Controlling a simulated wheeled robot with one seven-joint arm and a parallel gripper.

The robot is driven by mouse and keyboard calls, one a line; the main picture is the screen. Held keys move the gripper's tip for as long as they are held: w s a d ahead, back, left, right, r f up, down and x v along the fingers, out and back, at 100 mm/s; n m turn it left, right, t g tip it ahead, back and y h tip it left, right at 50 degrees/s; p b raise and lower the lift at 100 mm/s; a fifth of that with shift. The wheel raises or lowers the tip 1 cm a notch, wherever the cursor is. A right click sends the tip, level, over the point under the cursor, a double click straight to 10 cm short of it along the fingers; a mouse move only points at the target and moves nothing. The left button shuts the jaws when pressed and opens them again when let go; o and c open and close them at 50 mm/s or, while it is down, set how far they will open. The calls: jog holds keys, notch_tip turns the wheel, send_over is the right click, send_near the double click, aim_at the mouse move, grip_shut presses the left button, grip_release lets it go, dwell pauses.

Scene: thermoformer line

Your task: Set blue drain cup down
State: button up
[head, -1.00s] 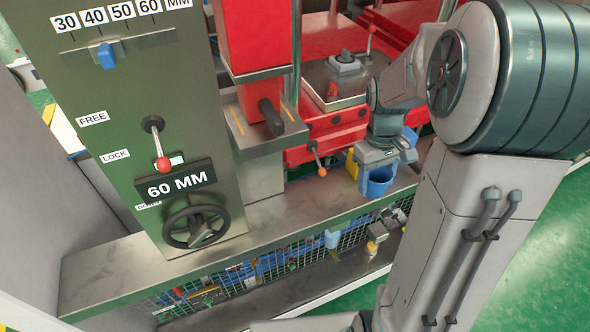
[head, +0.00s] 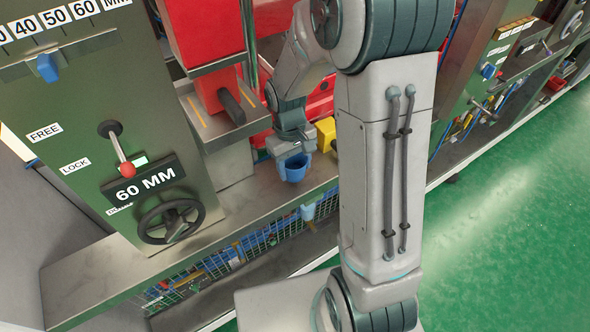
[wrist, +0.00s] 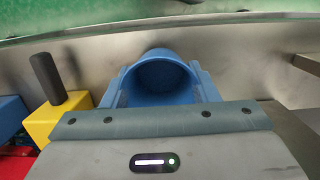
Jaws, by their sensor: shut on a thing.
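The blue drain cup (head: 294,170) is held at the end of my arm over the steel ledge (head: 245,205), right of the black handwheel. My gripper (head: 290,150) is shut on it. In the wrist view the cup (wrist: 160,78) sits between the two finger sides of my gripper (wrist: 160,92), its round opening showing. The gripper body hides the cup's near part. I cannot tell whether the cup's underside touches the ledge.
A yellow block (head: 327,135) is right of the cup; the wrist view shows its dark handle and a blue block (wrist: 12,115) beside it. The ledge left of the cup is bare toward the handwheel (head: 172,221).

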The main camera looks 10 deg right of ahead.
aim_at(295, 173)
jog(key=shift+f, duration=1.65)
jog(key=shift+f, duration=0.25)
jog(key=o, duration=1)
jog(key=shift+r, duration=0.1)
jog(key=shift+c, duration=0.2)
jog(key=shift+r, duration=0.1)
